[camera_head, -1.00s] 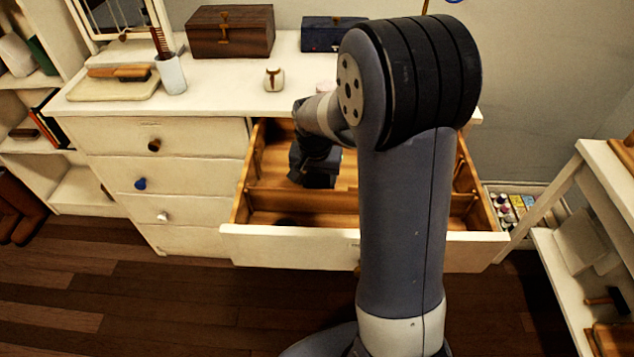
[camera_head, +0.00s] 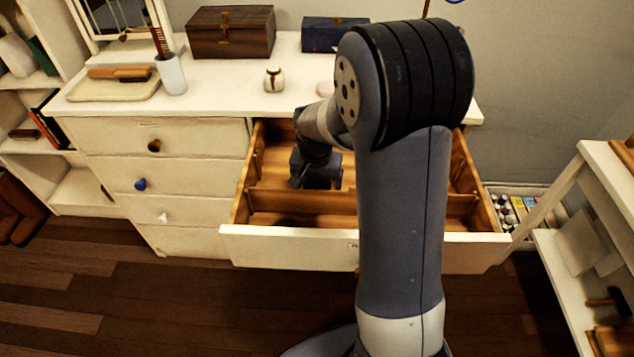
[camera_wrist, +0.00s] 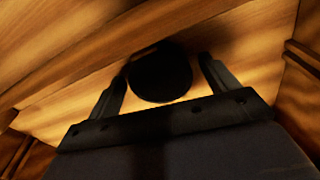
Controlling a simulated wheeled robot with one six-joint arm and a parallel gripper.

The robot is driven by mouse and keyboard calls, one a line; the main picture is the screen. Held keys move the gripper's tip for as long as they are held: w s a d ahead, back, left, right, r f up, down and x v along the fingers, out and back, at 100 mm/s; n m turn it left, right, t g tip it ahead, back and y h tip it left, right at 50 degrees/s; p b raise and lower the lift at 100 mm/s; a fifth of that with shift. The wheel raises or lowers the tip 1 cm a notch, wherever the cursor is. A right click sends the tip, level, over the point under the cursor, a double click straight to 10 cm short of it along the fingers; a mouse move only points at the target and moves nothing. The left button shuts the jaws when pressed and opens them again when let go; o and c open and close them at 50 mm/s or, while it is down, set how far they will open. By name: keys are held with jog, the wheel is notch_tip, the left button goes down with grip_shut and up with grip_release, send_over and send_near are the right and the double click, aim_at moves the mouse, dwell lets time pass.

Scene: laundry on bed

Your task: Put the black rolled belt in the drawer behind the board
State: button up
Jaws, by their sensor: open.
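The black rolled belt (camera_wrist: 160,78) shows as a dark round shape in the wrist view, low in the wooden drawer (camera_head: 290,233). My gripper (camera_wrist: 165,80) is open, with one finger on each side of the belt and light wood showing between. In the head view my gripper (camera_head: 314,176) is down inside the open drawer, behind the board (camera_head: 305,201) that crosses it. The belt itself is hidden there by the gripper. Whether the belt touches the drawer floor is hard to tell in the shadow.
The white dresser top (camera_head: 225,92) holds a wooden box (camera_head: 230,33), a dark blue box (camera_head: 330,34), a small jar (camera_head: 274,79) and a cup with a comb (camera_head: 171,74). My arm hides the drawer's middle right. A white shelf unit (camera_head: 560,250) stands at the right.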

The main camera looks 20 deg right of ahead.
notch_tip(320, 180, up, 12)
jog(key=s+p, duration=0.1)
jog(key=p, duration=0.1)
jog(key=shift+a, duration=0.3)
jog(key=shift+s+r, duration=0.1)
